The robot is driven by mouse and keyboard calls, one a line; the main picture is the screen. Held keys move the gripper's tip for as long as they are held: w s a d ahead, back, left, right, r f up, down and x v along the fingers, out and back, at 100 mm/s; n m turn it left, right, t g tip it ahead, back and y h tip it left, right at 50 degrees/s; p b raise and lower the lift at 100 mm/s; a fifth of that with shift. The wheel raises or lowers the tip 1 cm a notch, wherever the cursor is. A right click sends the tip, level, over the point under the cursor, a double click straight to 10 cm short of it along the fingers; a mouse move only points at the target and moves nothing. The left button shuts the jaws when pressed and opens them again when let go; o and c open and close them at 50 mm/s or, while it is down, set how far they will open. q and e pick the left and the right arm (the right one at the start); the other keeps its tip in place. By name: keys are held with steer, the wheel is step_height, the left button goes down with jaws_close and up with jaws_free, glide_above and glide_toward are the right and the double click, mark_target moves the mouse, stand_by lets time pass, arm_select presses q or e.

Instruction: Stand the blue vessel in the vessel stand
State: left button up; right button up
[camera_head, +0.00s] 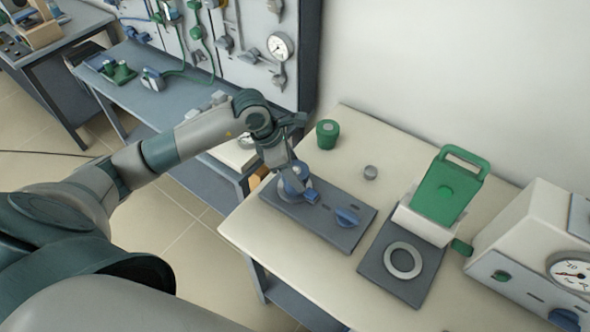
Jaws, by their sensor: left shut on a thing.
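My left gripper (300,190) reaches down from the left over the near-left dark grey plate (327,232) on the cream table. It is shut on the blue vessel (291,181), which is partly hidden by the fingers. The vessel is over a pale round part of that plate; I cannot tell whether it rests there or is held just above. A second dark plate carries an empty pale ring (403,260). I cannot tell for sure which plate is the vessel stand. My right gripper is not in view.
A green handled panel (447,187) stands tilted up on a white block. A white instrument box with a gauge (570,274) is at the right. The table's front-left strip is clear.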

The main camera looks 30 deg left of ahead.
arm_select(q)
steer(key=shift+f, duration=0.1)
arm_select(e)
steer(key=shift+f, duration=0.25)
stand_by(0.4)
arm_select(q)
steer(key=o, duration=2)
steer(key=shift+c, duration=0.2)
steer(key=shift+f, duration=0.1)
steer(key=b+v, duration=0.5)
steer(key=v, duration=1.2)
steer(key=shift+r, duration=0.25)
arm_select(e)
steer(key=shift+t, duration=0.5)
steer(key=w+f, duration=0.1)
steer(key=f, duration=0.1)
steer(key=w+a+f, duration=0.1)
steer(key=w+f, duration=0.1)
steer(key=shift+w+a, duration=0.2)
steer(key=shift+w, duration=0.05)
